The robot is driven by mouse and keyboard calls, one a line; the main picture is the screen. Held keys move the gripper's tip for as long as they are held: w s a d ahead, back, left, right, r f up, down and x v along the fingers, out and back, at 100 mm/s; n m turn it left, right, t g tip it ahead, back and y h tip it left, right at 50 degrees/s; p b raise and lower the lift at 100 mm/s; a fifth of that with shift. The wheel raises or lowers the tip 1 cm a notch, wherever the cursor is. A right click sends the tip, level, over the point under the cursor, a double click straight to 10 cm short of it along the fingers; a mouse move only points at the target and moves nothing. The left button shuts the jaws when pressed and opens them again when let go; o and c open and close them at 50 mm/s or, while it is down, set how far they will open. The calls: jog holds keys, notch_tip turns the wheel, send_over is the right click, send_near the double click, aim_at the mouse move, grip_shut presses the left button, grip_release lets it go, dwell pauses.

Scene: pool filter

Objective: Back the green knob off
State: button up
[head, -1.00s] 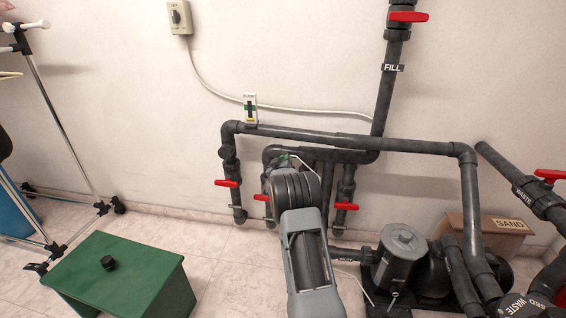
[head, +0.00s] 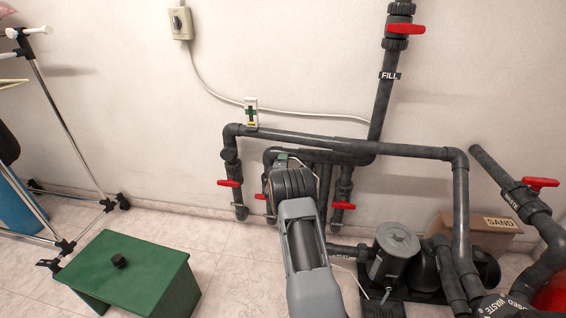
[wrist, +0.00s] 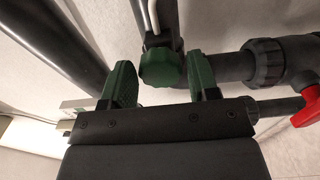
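In the wrist view the green knob (wrist: 158,70) is a ribbed round cap on a dark fitting of the pipework. My gripper (wrist: 163,62) has its two green-padded fingers apart, one on each side of the knob. In the head view my arm reaches to the pipes by the wall. The arm hides most of the gripper there, and a small green patch shows at its tip; I cannot tell whether it is the knob or a finger.
Several red valve handles sit close by, such as one left of my arm (head: 229,183) and one right (head: 342,206). A grey pump (head: 396,255) and cardboard box (head: 475,232) stand at right. A green step box (head: 150,265) is at left. Floor between is clear.

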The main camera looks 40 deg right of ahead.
jog(key=shift+o, duration=0.2)
jog(key=shift+p+v, duration=0.85)
jog(key=shift+v, duration=2.1)
jog(key=shift+s+a, duration=0.1)
jog(key=p+v, duration=0.2)
jog(key=v, duration=1.1)
jog(key=shift+s+a+p, duration=0.15)
jog(key=shift+s+p, duration=0.1)
jog(key=shift+p, duration=0.15)
